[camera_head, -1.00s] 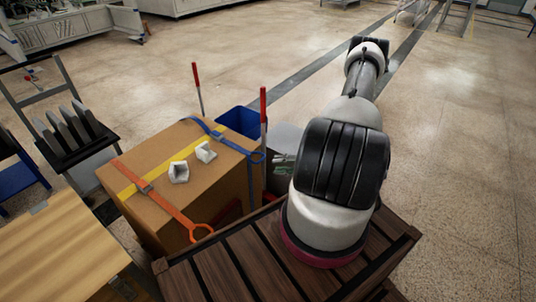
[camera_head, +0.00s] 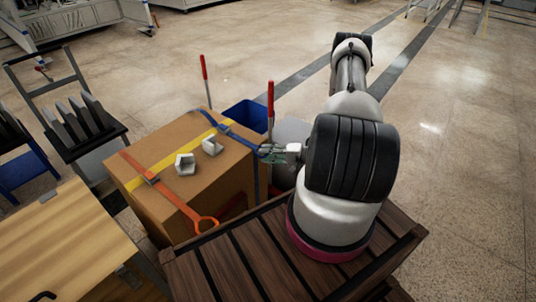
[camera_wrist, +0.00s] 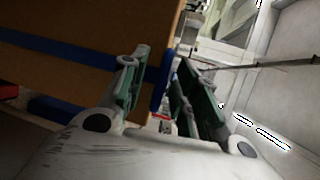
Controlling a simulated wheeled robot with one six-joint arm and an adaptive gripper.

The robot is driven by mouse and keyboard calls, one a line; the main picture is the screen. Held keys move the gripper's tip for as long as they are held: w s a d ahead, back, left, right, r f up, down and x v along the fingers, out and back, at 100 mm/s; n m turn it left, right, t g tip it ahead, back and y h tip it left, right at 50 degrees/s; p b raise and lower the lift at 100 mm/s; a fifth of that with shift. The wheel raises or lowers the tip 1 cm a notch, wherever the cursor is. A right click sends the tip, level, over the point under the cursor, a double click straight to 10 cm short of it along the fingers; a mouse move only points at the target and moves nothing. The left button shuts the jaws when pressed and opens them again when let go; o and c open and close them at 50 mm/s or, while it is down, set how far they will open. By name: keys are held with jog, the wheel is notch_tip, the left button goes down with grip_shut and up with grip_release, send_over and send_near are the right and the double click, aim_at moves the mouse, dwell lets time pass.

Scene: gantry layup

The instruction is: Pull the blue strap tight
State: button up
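A cardboard box (camera_head: 165,145) has a blue strap (camera_head: 235,137) over its right part, with a buckle on top. The strap's blue loop end (camera_head: 266,150) hangs at the box's right edge. My gripper (camera_head: 272,153) is beside this loop. In the wrist view the blue strap (camera_wrist: 55,47) runs along the box face, and the loop (camera_wrist: 161,82) shows nearly edge-on between the two fingers of my gripper (camera_wrist: 163,62). The fingers are apart, with gaps visible around the loop. Contact with the loop cannot be told.
An orange strap (camera_head: 175,196) with a ring and a yellow strap (camera_head: 170,165) also cross the box. Two white corner pieces (camera_head: 185,164) sit on top. Red-handled rods (camera_head: 270,100) stand near a blue bin (camera_head: 247,115). A wooden table (camera_head: 60,240) is at left.

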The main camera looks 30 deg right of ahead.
grip_shut()
jog(key=shift+s, duration=0.1)
jog(key=s+d, duration=0.2)
jog(key=s, duration=0.5)
jog(key=shift+s+d, duration=0.25)
jog(key=shift+d, duration=0.1)
grip_release()
jog(key=v, duration=1.2)
